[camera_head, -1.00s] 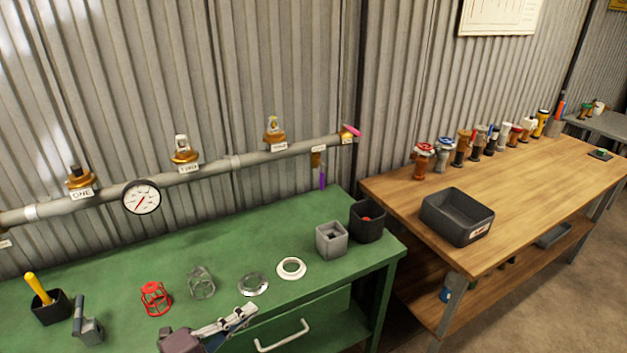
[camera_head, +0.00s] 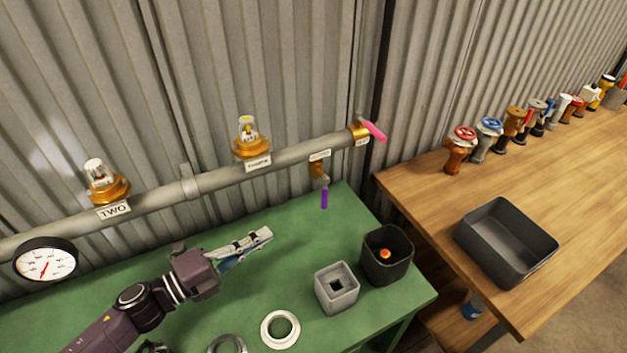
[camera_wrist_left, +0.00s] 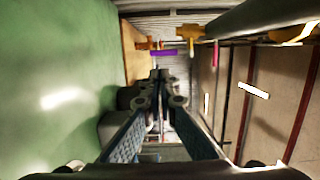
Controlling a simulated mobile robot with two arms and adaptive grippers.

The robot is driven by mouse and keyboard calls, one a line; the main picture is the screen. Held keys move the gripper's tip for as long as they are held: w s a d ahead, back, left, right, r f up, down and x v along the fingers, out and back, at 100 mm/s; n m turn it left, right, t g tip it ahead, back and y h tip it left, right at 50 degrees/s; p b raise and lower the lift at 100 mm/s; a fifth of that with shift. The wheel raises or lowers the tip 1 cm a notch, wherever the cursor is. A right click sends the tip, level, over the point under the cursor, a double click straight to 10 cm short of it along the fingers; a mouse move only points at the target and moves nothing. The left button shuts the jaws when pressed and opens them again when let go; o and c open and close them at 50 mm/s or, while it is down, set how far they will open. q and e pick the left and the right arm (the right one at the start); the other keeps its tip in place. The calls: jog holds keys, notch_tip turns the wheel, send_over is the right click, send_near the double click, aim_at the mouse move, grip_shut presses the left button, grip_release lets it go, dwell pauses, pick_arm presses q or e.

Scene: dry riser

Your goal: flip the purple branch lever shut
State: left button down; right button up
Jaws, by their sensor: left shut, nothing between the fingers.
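The purple branch lever (camera_head: 324,198) hangs down from a brass branch valve (camera_head: 317,170) under the grey pipe, near its right end. In the left wrist view the purple lever (camera_wrist_left: 164,53) shows beyond the fingertips, apart from them. My left gripper (camera_head: 268,235) is shut and empty, to the left of and below the lever, above the green bench. It also shows in the left wrist view (camera_wrist_left: 161,76). A pink lever (camera_head: 374,131) sits on the brass valve at the pipe's end. My right gripper is not in view.
The green bench (camera_head: 300,220) carries a grey block with a square hole (camera_head: 337,288), a black cup (camera_head: 386,255) and a white ring (camera_head: 280,329). A pressure gauge (camera_head: 45,260) is on the pipe's left. A wooden table with a black bin (camera_head: 506,243) stands to the right.

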pick_arm(q)
jog(key=p, duration=0.2)
send_near(325, 193)
jog(key=w+d+f+p, duration=0.2)
jog(key=w+d, duration=0.2)
jog(key=w, duration=0.1)
jog(key=shift+d+f, duration=0.35)
jog(key=shift+f, duration=0.05)
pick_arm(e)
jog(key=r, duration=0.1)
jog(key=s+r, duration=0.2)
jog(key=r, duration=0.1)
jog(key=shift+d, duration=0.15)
